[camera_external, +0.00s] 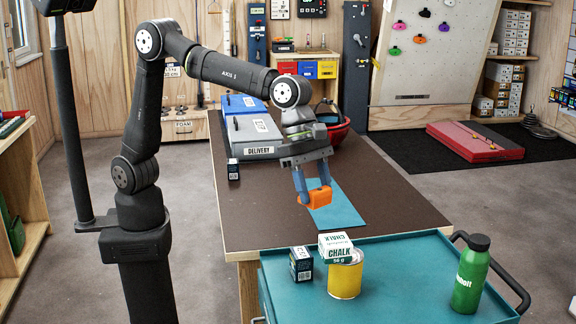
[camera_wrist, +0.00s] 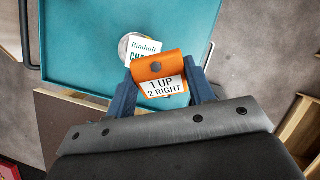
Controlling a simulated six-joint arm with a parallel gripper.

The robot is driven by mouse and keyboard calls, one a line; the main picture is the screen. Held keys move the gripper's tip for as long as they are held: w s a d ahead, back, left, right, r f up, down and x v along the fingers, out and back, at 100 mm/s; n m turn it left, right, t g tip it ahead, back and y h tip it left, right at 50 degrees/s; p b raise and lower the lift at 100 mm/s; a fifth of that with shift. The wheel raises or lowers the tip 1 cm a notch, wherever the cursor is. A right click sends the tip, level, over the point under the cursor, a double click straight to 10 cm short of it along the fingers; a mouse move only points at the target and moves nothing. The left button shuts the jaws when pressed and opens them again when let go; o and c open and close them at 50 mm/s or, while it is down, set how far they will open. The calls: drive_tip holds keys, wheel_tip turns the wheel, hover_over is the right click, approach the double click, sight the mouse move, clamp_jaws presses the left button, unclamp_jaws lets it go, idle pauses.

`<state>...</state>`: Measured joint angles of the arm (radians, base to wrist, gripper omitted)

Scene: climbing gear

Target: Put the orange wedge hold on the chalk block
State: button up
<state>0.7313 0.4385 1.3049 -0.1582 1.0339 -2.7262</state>
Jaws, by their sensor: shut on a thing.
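The orange wedge hold (camera_external: 314,197) is held between the two blue fingers of my gripper (camera_external: 313,188), above the brown table near its front edge. In the wrist view the orange wedge hold (camera_wrist: 157,70) carries a label reading "1 UP 2 RIGHT", and my gripper (camera_wrist: 160,85) is shut on it. The white and green chalk block (camera_external: 336,247) rests tilted on top of a yellow can (camera_external: 345,280) on the teal cart. In the wrist view the chalk block (camera_wrist: 143,47) is partly hidden by the hold. The hold is apart from the block in the outside view.
The teal cart (camera_external: 400,262) also carries a small dark box (camera_external: 301,264) left of the can and a green bottle (camera_external: 471,274) at the right. A blue mat (camera_external: 338,212), a grey delivery case (camera_external: 252,135) and a red bowl (camera_external: 338,133) are on the brown table (camera_external: 240,210).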

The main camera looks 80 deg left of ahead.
drive_tip(key=s+d+r, duration=0.1)
drive_tip(key=s+d, duration=0.3)
drive_tip(key=s, duration=0.2)
hover_over(340, 242)
drive_tip(key=a, duration=0.1)
drive_tip(key=shift+m, duration=0.4)
drive_tip(key=f, duration=0.6)
drive_tip(key=shift+s+a+f, duration=0.15)
drive_tip(key=shift+s, duration=0.2)
drive_tip(key=shift+f, duration=2.05)
drive_tip(key=o, duration=1)
drive_tip(key=shift+f, duration=0.15)
drive_tip(key=shift+c, duration=0.2)
drive_tip(key=shift+a+r, duration=0.1)
drive_tip(key=shift+r, duration=0.35)
drive_tip(key=v, duration=1.1)
drive_tip(key=shift+a+r, duration=0.15)
drive_tip(key=shift+a, duration=0.05)
